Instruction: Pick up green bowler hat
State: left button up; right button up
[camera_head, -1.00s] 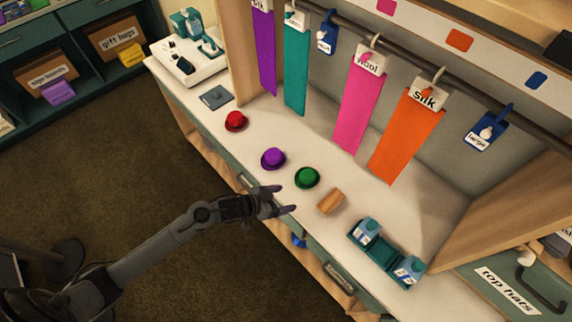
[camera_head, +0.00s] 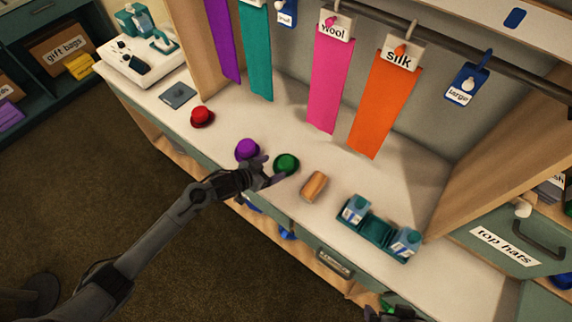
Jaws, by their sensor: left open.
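The green bowler hat (camera_head: 287,163) rests on the white counter (camera_head: 262,119), between a purple hat (camera_head: 246,149) and a tan wooden block. My left gripper (camera_head: 270,171) is open at the counter's front edge, with its fingertips close beside the green hat's front left side. One finger overlaps the hat's lower edge in the picture; I cannot tell whether it touches. A small dark piece at the bottom edge of the view may be part of my right arm; no right fingers can be made out.
A red hat (camera_head: 202,116) stands at the left. The tan block (camera_head: 314,186) and a teal tray (camera_head: 376,230) with blue-white boxes stand to the right. Purple, teal, pink (camera_head: 331,84) and orange (camera_head: 382,108) strips hang from a rail behind. A wooden panel (camera_head: 486,142) bounds the right.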

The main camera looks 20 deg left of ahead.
aim_at(285, 161)
pick_arm(q)
jog(key=x, duration=0.4)
jog(key=shift+w+d+r+b, duration=0.1)
jog(key=shift+w+r+b, duration=0.05)
jog(key=shift+r+b, duration=0.2)
jog(key=shift+w+d+f, duration=0.25)
jog(key=shift+w+f, duration=0.05)
jog(key=shift+w, duration=0.15)
jog(key=c, duration=1.1)
